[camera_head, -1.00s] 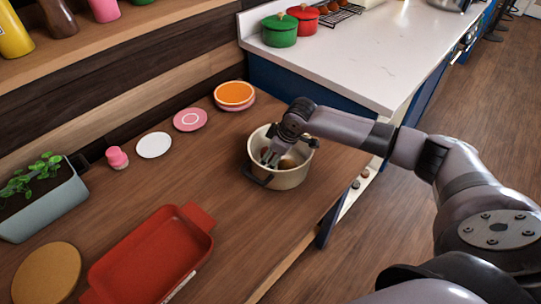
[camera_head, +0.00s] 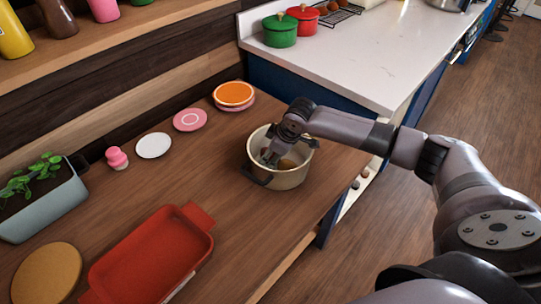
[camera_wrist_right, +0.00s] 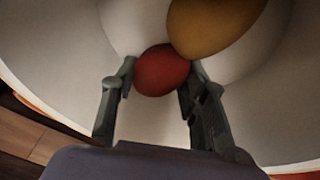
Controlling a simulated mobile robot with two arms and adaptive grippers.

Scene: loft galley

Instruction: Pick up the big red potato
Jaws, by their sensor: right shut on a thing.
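A cream pot (camera_head: 281,178) with dark handles stands on the wooden counter. My right gripper (camera_head: 270,157) reaches down into the pot from above. In the right wrist view its two fingers (camera_wrist_right: 157,82) are on either side of a red potato (camera_wrist_right: 162,72) and shut on it, inside the pot. A larger yellow-brown potato (camera_wrist_right: 213,25) lies against the red one, partly cut off by the picture's edge. In the head view the pot's contents are mostly hidden by my gripper. My left gripper is not in view.
A red baking dish (camera_head: 150,254), a round tan board (camera_head: 46,275) and a planter (camera_head: 42,208) are on the counter to the left. Plates (camera_head: 153,146) line the back. The counter's front edge is close to the pot. Green and red pots (camera_head: 280,31) stand on the white worktop.

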